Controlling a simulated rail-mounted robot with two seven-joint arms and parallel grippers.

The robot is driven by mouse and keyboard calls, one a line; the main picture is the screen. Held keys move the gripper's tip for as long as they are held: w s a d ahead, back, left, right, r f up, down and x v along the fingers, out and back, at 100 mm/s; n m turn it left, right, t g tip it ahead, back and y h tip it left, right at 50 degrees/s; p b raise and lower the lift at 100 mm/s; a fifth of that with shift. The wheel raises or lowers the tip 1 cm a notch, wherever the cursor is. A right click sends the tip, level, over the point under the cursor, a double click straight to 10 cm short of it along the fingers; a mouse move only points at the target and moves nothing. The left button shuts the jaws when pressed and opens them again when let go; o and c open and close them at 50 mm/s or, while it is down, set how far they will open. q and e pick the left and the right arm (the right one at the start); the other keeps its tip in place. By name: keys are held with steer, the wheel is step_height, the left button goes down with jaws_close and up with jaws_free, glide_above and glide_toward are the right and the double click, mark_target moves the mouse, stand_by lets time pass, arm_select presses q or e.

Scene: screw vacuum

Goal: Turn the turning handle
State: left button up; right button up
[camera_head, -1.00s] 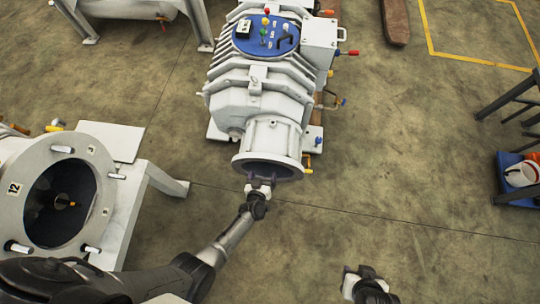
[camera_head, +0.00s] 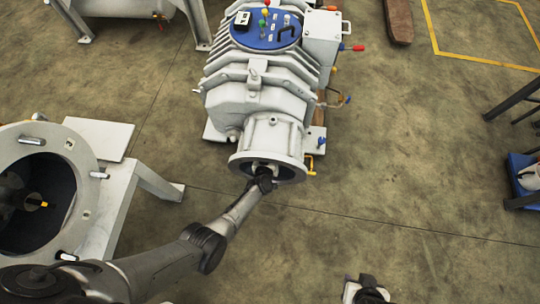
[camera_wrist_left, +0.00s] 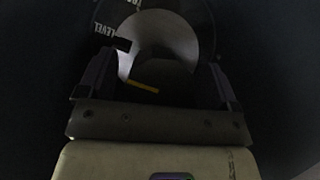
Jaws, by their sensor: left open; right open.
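The white pump (camera_head: 262,95) stands in the upper middle of the head view, with its round flange (camera_head: 240,163) facing me. My left gripper (camera_head: 264,170) reaches into the dark flange opening, and its tips are mostly hidden there. The left wrist view shows its two fingers (camera_wrist_left: 158,72) apart. Between and beyond them is a dark part with a yellow strip (camera_wrist_left: 143,87), likely the turning handle; contact is unclear. A pale round face with the word LEVEL lies behind it. My right gripper (camera_head: 364,291) is at the bottom edge, apart from the pump, its jaws hard to see.
A second white flanged machine (camera_head: 82,160) stands at the left, with a yellow-tipped part (camera_head: 44,204) inside its opening. A dark rack (camera_head: 510,100) with a blue tray (camera_head: 518,188) is at the right edge. The floor right of the pump is clear.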

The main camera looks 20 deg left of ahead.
arm_select(q)
steer(key=shift+c, duration=0.2)
steer(key=c, duration=0.9)
steer(key=shift+f+n+t+h+b, duration=0.25)
steer(key=shift+n+h+b, duration=0.25)
steer(key=shift+n+b, duration=0.25)
steer(key=n+h+b, duration=0.1)
steer(key=n+b, duration=0.1)
steer(key=shift+t+b, duration=0.35)
steer(key=shift+b, duration=0.05)
steer(key=shift+r+n+h+b, duration=0.1)
steer(key=shift+n+h+b, duration=0.3)
steer(key=shift+n, duration=0.25)
steer(key=shift+r+n+t+h, duration=0.15)
steer(key=shift+n+t+h, duration=0.15)
steer(key=shift+n+t, duration=0.3)
steer(key=shift+d+n, duration=0.1)
steer(key=shift+n, duration=0.2)
